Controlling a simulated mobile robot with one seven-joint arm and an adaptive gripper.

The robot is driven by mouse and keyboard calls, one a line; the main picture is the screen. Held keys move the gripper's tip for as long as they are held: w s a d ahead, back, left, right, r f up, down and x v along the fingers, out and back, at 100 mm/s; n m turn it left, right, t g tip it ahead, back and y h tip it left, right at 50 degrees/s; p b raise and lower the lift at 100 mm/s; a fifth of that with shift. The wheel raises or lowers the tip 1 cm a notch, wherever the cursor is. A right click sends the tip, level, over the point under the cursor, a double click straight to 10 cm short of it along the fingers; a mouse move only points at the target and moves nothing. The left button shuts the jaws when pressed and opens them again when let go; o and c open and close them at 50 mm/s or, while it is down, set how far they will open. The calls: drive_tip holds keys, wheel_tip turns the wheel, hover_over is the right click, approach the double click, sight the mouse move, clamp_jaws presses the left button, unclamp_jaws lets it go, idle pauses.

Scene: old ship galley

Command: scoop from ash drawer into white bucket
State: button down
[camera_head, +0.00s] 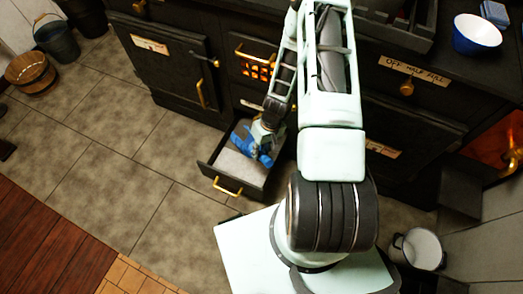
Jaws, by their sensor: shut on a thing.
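The ash drawer (211,172) is pulled out at the foot of the black stove, with pale grey ash (238,168) in it and a brass handle at its front. My gripper (264,134) points down over the drawer's back part and is shut on a blue scoop (262,157). The scoop is low at the ash; I cannot tell whether it touches or carries any. The fingers are small and partly hidden.
The black stove (165,70) runs along the back, with a glowing grate (255,68) above the drawer. A blue bowl (477,34) sits on its top right. A wooden tub (31,73) and dark bucket (57,40) stand far left. Tiled floor left of the drawer is clear.

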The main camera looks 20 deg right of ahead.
drive_tip(key=shift+w+a+f+g+b, duration=0.3)
drive_tip(key=shift+w+f+b, duration=0.8)
drive_tip(key=shift+f+b, duration=2.35)
drive_tip(key=shift+w+a+f+g+b, duration=0.3)
drive_tip(key=shift+w+f+b, duration=1.2)
drive_tip(key=shift+f, duration=3.35)
drive_tip(key=shift+w+a+f+t+b, duration=0.6)
drive_tip(key=shift+w+b, duration=0.75)
drive_tip(key=shift+w, duration=1.45)
drive_tip(key=shift+s+d+r+t+y+p, duration=0.25)
drive_tip(key=shift+s+r+t+p, duration=0.5)
drive_tip(key=shift+s+r, duration=1.05)
drive_tip(key=shift+s+d+r+t+y+p, duration=0.25)
drive_tip(key=shift+s+r+t+p, duration=0.6)
drive_tip(key=shift+r, duration=1.8)
drive_tip(key=shift+s+d+r+t+y+p, duration=0.1)
drive_tip(key=shift+s+d+r+t+p, duration=0.4)
drive_tip(key=shift+s+r, duration=1.35)
drive_tip(key=shift+w+a+r, duration=0.1)
drive_tip(key=shift+w+r, duration=0.3)
